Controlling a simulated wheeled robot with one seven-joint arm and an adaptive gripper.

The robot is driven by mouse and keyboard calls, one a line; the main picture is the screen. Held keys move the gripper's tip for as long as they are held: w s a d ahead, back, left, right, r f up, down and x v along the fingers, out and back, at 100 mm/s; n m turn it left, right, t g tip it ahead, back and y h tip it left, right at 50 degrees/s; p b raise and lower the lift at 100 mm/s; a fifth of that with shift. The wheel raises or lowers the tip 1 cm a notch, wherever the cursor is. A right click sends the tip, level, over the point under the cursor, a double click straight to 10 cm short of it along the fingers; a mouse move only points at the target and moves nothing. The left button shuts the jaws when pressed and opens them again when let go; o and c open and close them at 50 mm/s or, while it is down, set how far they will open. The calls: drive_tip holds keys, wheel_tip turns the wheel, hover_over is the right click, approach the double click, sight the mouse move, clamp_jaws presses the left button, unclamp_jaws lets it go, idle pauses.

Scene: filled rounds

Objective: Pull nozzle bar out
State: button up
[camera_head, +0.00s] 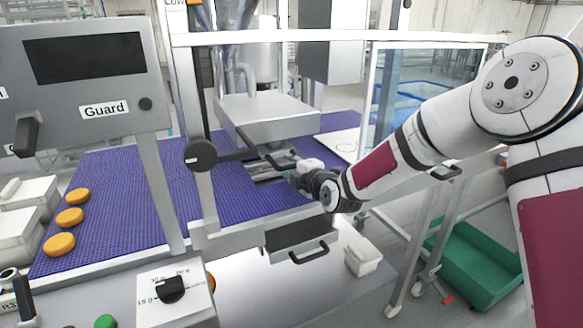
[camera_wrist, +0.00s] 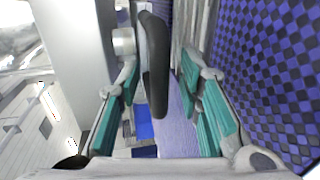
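A grey metal housing (camera_head: 268,120) stands over the purple belt below the hopper; I take the nozzle bar to be at this housing, but cannot make out its outline. A black handle (camera_head: 268,157) shows at its front, partly hidden by my gripper (camera_head: 284,167). In the wrist view the black handle (camera_wrist: 154,65) runs lengthwise between the two teal-padded fingers of my gripper (camera_wrist: 158,85). The fingers are spread, with a gap on both sides of the handle. I see no contact.
A post with a round black knob (camera_head: 201,155) stands left of my gripper. A clear guard panel (camera_head: 420,85) is to the right. Below are a drawer with a handle (camera_head: 300,240) and a white bin (camera_head: 362,256). Orange rounds (camera_head: 70,217) lie on the purple belt (camera_head: 130,190).

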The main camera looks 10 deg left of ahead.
drive_tip(key=shift+w+a, duration=0.1)
clamp_jaws()
